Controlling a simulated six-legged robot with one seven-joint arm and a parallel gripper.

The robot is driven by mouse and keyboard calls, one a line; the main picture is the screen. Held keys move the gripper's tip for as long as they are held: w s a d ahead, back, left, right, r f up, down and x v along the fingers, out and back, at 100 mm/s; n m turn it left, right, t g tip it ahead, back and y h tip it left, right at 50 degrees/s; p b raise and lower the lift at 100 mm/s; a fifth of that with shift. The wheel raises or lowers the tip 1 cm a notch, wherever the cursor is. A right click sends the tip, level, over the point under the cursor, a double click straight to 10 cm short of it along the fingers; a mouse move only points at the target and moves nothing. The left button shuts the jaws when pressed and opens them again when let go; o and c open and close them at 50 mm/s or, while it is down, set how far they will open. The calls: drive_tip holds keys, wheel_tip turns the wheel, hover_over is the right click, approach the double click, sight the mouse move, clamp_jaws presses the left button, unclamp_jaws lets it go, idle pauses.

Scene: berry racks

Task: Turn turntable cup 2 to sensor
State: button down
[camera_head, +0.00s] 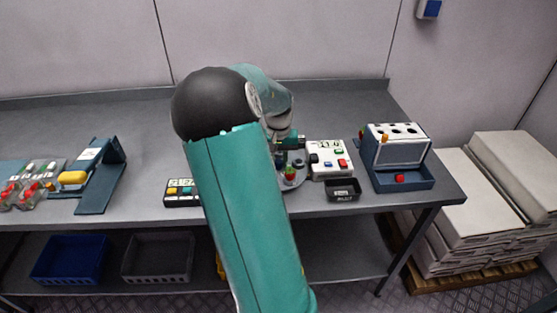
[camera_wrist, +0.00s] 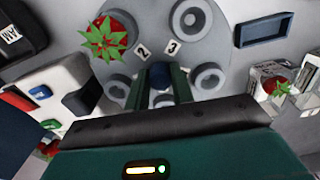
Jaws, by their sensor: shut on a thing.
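The grey round turntable (camera_wrist: 228,45) fills the upper middle of the wrist view, and part of its rim shows in the head view (camera_head: 297,185). It carries several round cups, with number labels 2 (camera_wrist: 142,50) and 3 (camera_wrist: 173,47) near its middle. A red strawberry with green leaves (camera_wrist: 104,38) sits in a cup at the upper left; the others I see look empty. My gripper (camera_wrist: 166,78) points down over the middle of the turntable, its fingers shut on a part of it. The gripped part is mostly hidden between the fingers.
A white box with buttons and a display (camera_head: 328,160) stands right of the turntable, with a small black tray (camera_head: 342,189) in front. A blue-and-white machine (camera_head: 397,152) is farther right. A display box (camera_head: 181,192) stands left. A dark blue tray (camera_wrist: 264,29) lies beside the turntable.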

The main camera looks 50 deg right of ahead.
sight(279, 161)
drive_tip(key=shift+n, duration=3.3)
drive_tip(key=shift+d+n, duration=0.1)
drive_tip(key=shift+n, duration=2.8)
drive_tip(key=c, duration=1.2)
unclamp_jaws()
drive_tip(key=shift+r, duration=0.1)
wheel_tip(279, 161, up, 14)
drive_tip(key=shift+f, duration=0.15)
